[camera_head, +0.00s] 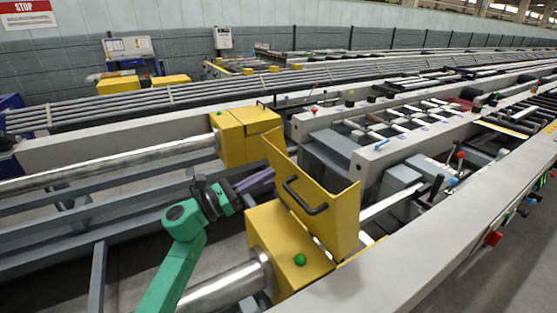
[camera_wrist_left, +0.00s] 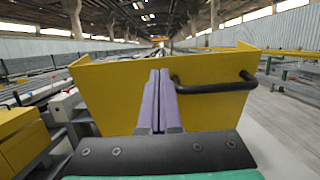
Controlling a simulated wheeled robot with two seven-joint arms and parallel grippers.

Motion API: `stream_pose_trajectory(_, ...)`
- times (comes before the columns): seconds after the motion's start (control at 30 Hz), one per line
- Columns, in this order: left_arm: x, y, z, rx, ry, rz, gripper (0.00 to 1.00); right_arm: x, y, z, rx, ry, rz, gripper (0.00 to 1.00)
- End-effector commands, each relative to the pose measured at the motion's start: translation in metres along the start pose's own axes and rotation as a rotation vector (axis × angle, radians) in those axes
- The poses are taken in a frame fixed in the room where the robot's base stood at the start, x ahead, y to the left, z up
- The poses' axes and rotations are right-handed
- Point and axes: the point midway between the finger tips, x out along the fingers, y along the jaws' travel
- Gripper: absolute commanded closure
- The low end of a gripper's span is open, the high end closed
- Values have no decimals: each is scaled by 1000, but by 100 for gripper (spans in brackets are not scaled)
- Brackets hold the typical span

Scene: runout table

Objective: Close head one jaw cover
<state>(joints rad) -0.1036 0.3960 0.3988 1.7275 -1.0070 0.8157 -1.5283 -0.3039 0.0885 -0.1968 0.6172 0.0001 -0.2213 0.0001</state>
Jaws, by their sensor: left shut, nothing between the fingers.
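The yellow jaw cover (camera_head: 325,190) of the nearer head stands raised and tilted open. A black bar handle (camera_head: 305,195) is on its face. The cover is hinged at the yellow jaw box (camera_head: 272,240), which has a green knob (camera_head: 300,260). My left gripper (camera_head: 268,175), with purple fingers, is shut and empty just left of the cover. In the left wrist view, the shut fingers (camera_wrist_left: 159,75) point at the yellow cover (camera_wrist_left: 110,95), with the handle (camera_wrist_left: 218,85) to their right. I cannot tell whether the fingertips touch the cover. My right gripper is not in view.
A second yellow box (camera_head: 245,135) stands behind, on the far head. Steel cylinders (camera_head: 110,168) run left from the heads. A grey beam (camera_head: 430,245) lies in front on the right, and levers (camera_head: 435,188) stand beyond the cover.

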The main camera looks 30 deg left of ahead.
Motion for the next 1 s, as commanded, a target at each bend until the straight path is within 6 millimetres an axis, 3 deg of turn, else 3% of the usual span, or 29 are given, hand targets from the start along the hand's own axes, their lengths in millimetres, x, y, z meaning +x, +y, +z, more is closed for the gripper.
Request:
stream_pose_trajectory(0.1, 25, 0, 6, -1, -2, -1, 100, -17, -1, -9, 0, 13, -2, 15)
stream_pose_trajectory(0.23, 40, 0, 3, -2, -2, 1, 100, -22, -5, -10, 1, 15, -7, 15)
stream_pose_trajectory(0.73, 46, 0, 1, -1, 7, -1, 100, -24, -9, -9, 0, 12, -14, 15)
stream_pose_trajectory(1.0, 69, 0, 8, 3, 89, -1, 100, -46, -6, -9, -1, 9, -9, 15)
